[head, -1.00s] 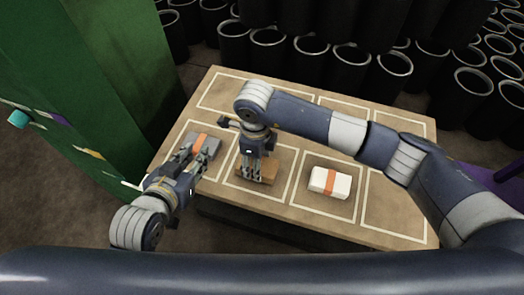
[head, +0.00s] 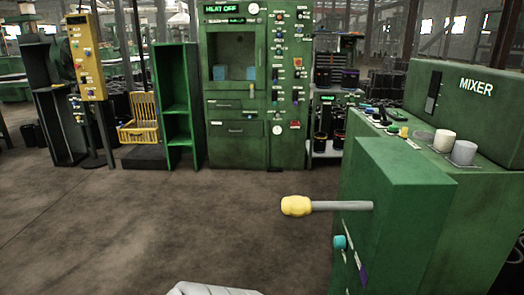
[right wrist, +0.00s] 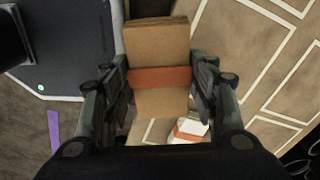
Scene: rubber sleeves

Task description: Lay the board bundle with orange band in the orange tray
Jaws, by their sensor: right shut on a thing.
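The board bundle with orange band (right wrist: 158,42) is a stack of brown boards with an orange band around its middle, in the right wrist view. My right gripper (right wrist: 160,78) is shut on its two sides, across the band. My left gripper is in neither current view. I see no orange tray in these frames.
In the head view, a green mixer machine (head: 470,120) stands at right, a green control cabinet (head: 235,140) at the back, and a yellow crate (head: 140,130) at left. Open floor (head: 180,220) lies between.

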